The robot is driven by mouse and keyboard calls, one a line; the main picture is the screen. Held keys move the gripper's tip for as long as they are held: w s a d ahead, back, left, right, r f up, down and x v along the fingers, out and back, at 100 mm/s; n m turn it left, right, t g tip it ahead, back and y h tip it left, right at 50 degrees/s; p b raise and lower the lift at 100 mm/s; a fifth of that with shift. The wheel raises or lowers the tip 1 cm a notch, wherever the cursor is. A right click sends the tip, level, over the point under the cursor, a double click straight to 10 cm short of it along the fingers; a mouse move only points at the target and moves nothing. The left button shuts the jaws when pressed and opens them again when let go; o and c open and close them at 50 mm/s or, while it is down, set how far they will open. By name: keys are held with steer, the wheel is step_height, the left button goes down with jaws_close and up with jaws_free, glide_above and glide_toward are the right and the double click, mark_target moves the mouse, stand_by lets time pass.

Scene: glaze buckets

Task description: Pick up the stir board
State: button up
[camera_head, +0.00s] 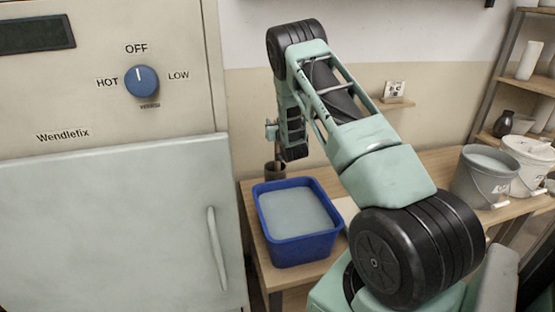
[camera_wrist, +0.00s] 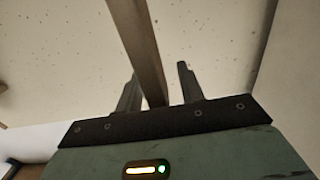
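The stir board is a brown wooden strip; in the wrist view the strip (camera_wrist: 140,40) runs down from the top edge to between my gripper's fingers (camera_wrist: 158,72). It lies close to the left finger, and a clear gap shows between it and the right finger. The gripper is open around it. In the head view my gripper (camera_head: 272,131) is small, just above a dark pot (camera_head: 275,172) behind the blue tub. A thin brown piece of the board (camera_head: 277,153) shows between gripper and pot. The board's lower end is hidden in the pot.
A blue tub (camera_head: 296,248) of grey liquid stands on the wooden table (camera_head: 440,165) in front of the pot. A large kiln-like cabinet (camera_head: 110,220) is close on the left. Grey (camera_head: 478,180) and white (camera_head: 526,168) buckets stand at right, by a shelf rack.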

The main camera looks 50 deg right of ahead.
jaws_close()
steer(key=shift+r, duration=0.15)
step_height(320, 180, up, 20)
steer(key=b, duration=0.1)
stand_by(0.8)
steer(key=shift+r, duration=0.2)
